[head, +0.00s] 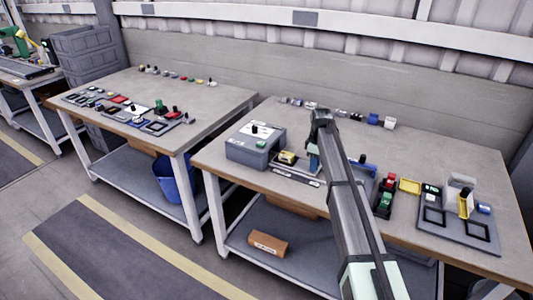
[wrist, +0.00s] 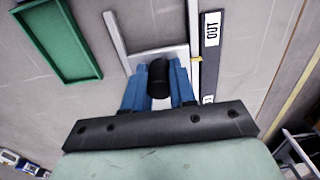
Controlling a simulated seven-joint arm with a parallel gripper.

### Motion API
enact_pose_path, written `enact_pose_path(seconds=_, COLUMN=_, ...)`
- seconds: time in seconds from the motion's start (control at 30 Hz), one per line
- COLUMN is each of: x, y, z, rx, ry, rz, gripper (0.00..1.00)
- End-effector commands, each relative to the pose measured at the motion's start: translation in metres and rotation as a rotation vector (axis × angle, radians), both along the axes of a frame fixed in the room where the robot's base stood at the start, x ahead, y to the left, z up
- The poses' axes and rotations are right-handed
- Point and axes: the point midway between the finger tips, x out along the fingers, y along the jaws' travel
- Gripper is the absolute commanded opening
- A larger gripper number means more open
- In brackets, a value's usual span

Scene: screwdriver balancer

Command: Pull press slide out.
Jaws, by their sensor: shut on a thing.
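The press slide shows in the wrist view as a pale plate (wrist: 142,55) between two straight light rails, with an upright black knob (wrist: 158,76) on it. My gripper (wrist: 159,80) has its blue fingers on either side of the knob and is shut on it. In the head view my gripper (head: 314,160) is low over the right table, at the right end of the railed slide base (head: 292,172). My arm hides part of this area.
A grey box (head: 250,152) with a black knob on top stands left of the gripper. A green tray (wrist: 62,40) lies at upper left in the wrist view. Red and green blocks (head: 386,195) and a grey panel (head: 455,232) are on the right. The left table (head: 130,95) holds several small parts.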

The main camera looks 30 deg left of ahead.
Motion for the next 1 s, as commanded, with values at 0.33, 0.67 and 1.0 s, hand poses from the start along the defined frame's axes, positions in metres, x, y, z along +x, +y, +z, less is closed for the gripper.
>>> enact_pose_path(seconds=0.33, x=0.000, y=-0.018, z=0.000, rx=0.000, ry=0.000, rz=-0.001, gripper=0.00)
enact_pose_path(seconds=0.67, x=0.000, y=-0.029, z=0.000, rx=0.000, ry=-0.001, rz=-0.001, gripper=0.00)
enact_pose_path(seconds=1.0, x=0.000, y=-0.031, z=0.000, rx=-0.002, ry=-0.001, rz=-0.002, gripper=0.00)
